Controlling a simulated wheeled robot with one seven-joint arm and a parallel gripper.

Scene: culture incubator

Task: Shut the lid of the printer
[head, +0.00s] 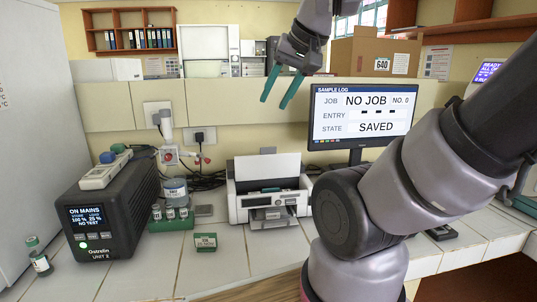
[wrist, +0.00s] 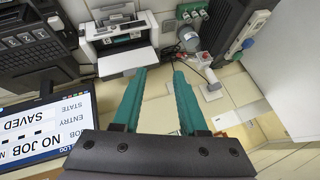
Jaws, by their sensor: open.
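The white printer (head: 240,208) stands on the tiled bench in the middle of the head view. Its lid (head: 267,168) is raised and leans up at the back, with the dark inside showing below it. In the wrist view the printer (wrist: 107,30) is upside down at the upper left, and the lid (wrist: 127,62) shows as a pale panel. My gripper (head: 274,104) has two green fingers spread apart with nothing between them. It is in the air above the printer, apart from the lid. The fingers also show in the wrist view (wrist: 160,73).
A monitor (head: 361,118) reading "NO JOB" and "SAVED" stands right of the printer. Left of it are a green rack of vials (head: 170,222), a small green box (head: 205,242) and a black power unit (head: 112,215). Cables and plugs hang at the wall. The front bench tiles are mostly clear.

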